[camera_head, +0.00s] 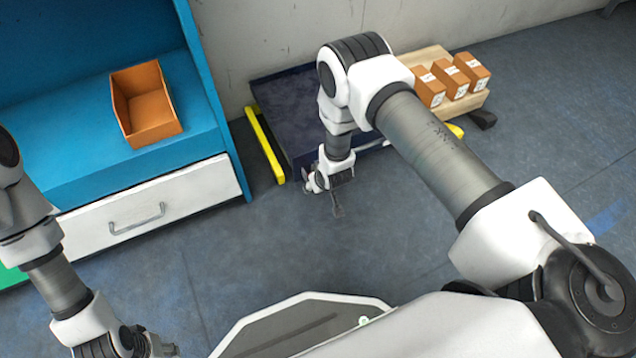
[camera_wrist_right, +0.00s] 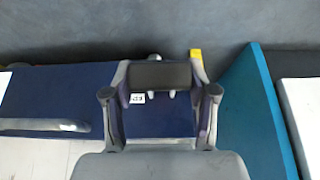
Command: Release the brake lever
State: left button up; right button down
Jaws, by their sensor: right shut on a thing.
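My right gripper (camera_head: 337,208) is low over the floor, at the front edge of a dark blue platform (camera_head: 285,105) with yellow edging. In the right wrist view its two fingers (camera_wrist_right: 160,78) are closed in around a dark bar-like part. I take this part to be the brake lever (camera_wrist_right: 158,74), though its shape and ends are not clear. In the head view the lever is too small and too covered to make out. My left gripper (camera_head: 160,347) is at the bottom left edge, apart from everything, and its jaws are not clear.
An orange open bin (camera_head: 150,130) sits on a blue shelf unit (camera_head: 70,130) with a white drawer (camera_head: 150,205). Three brown labelled boxes (camera_head: 452,80) stand on a wooden pallet (camera_head: 470,105) behind my right arm. The grey floor (camera_head: 240,240) in front is clear.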

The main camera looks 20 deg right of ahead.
jog(key=shift+c, duration=1.6)
grip_release()
jog(key=v, duration=1.2)
jog(key=s+d+r+m+g+p, duration=0.1)
jog(key=s+r+g+p, duration=0.15)
jog(key=s, duration=1.05)
jog(key=s+d+r+g+p, duration=0.1)
jog(key=s+g+p, duration=0.2)
jog(key=s, duration=0.9)
notch_tip(320, 180, up, 38)
jog(key=p, duration=3.7)
jog(key=shift+f, duration=0.25)
